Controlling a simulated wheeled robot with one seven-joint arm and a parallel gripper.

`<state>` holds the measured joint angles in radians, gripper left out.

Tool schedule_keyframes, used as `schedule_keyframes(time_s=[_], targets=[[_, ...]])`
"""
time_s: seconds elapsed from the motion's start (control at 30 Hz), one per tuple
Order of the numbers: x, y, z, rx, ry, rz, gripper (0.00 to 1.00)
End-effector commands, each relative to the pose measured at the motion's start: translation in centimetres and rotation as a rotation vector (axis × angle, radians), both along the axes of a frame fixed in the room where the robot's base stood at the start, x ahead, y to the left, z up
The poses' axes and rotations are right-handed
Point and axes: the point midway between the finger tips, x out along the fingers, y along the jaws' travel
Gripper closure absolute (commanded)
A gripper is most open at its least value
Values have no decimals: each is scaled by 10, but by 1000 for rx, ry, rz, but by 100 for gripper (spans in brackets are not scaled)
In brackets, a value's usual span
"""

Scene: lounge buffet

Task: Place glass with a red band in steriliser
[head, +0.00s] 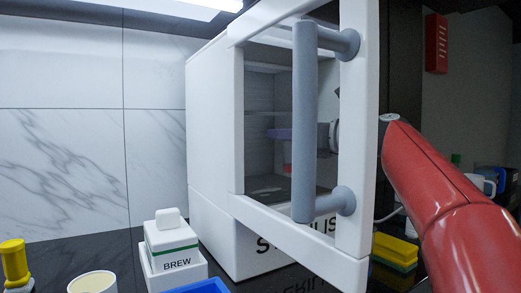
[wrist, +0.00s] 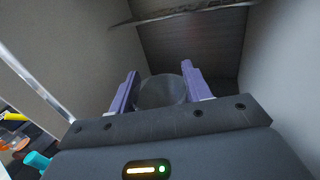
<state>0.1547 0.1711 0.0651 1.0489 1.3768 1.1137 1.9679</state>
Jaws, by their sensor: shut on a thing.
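The steriliser (head: 213,130) is a white cabinet in the middle of the head view, and its framed door with a grey bar handle (head: 305,120) stands open towards me. My gripper (head: 280,133) shows through the door pane, inside the cabinet. In the wrist view, the purple fingers of my gripper (wrist: 159,78) are closed on the sides of a dark, round, see-through glass (wrist: 162,93). A small red patch (head: 287,168) below the fingers in the head view looks like the band of this glass. The glass's base is hard to make out.
A shelf (wrist: 190,12) crosses the cabinet above my gripper, with side walls close on both sides. A BREW box (head: 175,250), a cream cup (head: 93,282) and a blue tray (head: 203,287) stand front left. A yellow-green sponge (head: 395,250) lies right of the door.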

Motion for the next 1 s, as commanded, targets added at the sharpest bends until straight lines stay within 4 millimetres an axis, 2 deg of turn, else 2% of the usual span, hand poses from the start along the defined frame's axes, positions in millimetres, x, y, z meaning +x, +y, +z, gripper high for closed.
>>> schedule_keyframes(time_s=[0.03, 0.2, 0.37, 0.5, 0.7, 1.0], targets=[[8, 14, 2, 1, 0, 6, 79], [26, 41, 2, 1, -1, 2, 79], [34, 52, 2, 1, -1, 0, 79], [44, 68, 1, 1, 1, 2, 79], [42, 64, -33, 1, 1, -2, 79], [42, 63, -34, 1, -1, -1, 79]])
